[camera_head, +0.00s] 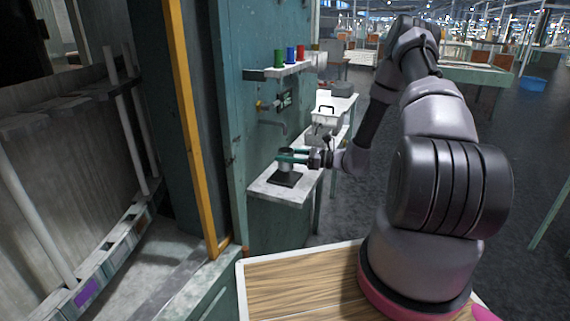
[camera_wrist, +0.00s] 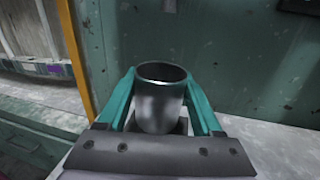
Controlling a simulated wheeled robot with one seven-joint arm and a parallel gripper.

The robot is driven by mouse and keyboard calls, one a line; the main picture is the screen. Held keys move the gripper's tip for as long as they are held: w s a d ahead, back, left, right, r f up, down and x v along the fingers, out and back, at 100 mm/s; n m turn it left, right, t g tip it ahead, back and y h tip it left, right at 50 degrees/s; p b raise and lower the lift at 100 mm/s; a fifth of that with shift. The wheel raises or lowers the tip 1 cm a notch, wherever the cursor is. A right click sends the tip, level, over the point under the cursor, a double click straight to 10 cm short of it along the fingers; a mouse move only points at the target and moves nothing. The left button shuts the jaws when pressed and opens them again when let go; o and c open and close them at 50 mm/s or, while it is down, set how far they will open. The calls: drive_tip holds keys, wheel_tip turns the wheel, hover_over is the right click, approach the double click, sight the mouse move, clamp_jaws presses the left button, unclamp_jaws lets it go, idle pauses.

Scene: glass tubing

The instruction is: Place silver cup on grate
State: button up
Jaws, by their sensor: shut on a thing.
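The silver cup (camera_wrist: 160,105) stands upright between the two teal fingers of my gripper (camera_wrist: 161,92) in the wrist view. The fingers are shut on its sides. In the head view the cup (camera_head: 286,167) is small, held at or just above a dark square grate (camera_head: 285,179) on the light counter (camera_head: 262,190). I cannot tell whether the cup's base touches the grate. In the wrist view the cup and gripper hide most of what lies below.
A tap (camera_head: 277,125) juts from the wall behind the grate. A white container (camera_head: 325,118) stands farther back. A yellow post (camera_head: 190,120) rises at left.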

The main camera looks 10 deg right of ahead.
wheel_tip(320, 180, down, 3)
drive_tip(key=shift+r, duration=0.1)
drive_tip(key=shift+w+a+f, duration=0.15)
drive_tip(key=shift+f, duration=0.05)
drive_tip(key=shift+f, duration=0.2)
drive_tip(key=o, duration=1.4)
drive_tip(key=shift+o, duration=0.2)
drive_tip(key=shift+r, duration=0.15)
